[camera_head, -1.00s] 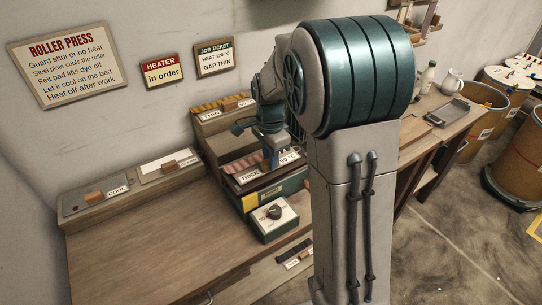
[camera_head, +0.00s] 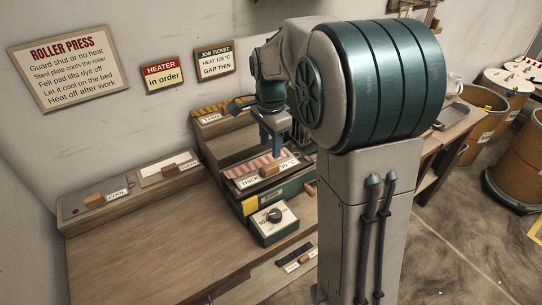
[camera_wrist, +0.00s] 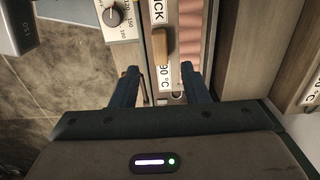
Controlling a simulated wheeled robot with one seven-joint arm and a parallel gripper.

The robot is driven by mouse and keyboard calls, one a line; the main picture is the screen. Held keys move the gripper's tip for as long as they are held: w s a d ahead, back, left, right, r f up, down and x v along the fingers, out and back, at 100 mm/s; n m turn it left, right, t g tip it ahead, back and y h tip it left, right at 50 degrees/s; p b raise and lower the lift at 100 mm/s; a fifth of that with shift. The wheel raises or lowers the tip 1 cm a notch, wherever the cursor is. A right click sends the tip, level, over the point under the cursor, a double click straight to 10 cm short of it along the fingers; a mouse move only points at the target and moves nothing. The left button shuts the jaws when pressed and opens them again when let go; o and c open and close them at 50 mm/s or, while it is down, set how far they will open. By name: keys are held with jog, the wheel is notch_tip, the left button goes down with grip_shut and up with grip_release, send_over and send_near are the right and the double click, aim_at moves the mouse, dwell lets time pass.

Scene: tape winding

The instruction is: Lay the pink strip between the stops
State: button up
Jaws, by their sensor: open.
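A pink ribbed band (camera_head: 262,164) lies in a press bed behind the labels THICK and 90 °C; it also shows in the wrist view (camera_wrist: 190,38), right of the same labels. I cannot tell whether it is the strip itself. A wooden handle block (camera_head: 268,170) sits between the labels and shows in the wrist view (camera_wrist: 162,46). My gripper (camera_head: 277,143) is above this bed. I cannot pick out the stops.
A dial box (camera_head: 273,217) stands in front of the press. A yellow ribbed bed labelled THIN (camera_head: 213,118) is behind. Trays at the left carry wooden handles and a COOL label (camera_head: 117,193). The left tabletop (camera_head: 150,235) is clear.

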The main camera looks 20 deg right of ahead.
notch_tip(320, 180, up, 5)
jog(key=s+n+t, duration=0.1)
jog(key=s+n, duration=0.5)
jog(key=s, duration=0.4)
jog(key=s+f+n+t, duration=0.2)
jog(key=s+f+n, duration=0.2)
jog(key=s+n, duration=0.4)
jog(key=s, duration=0.3)
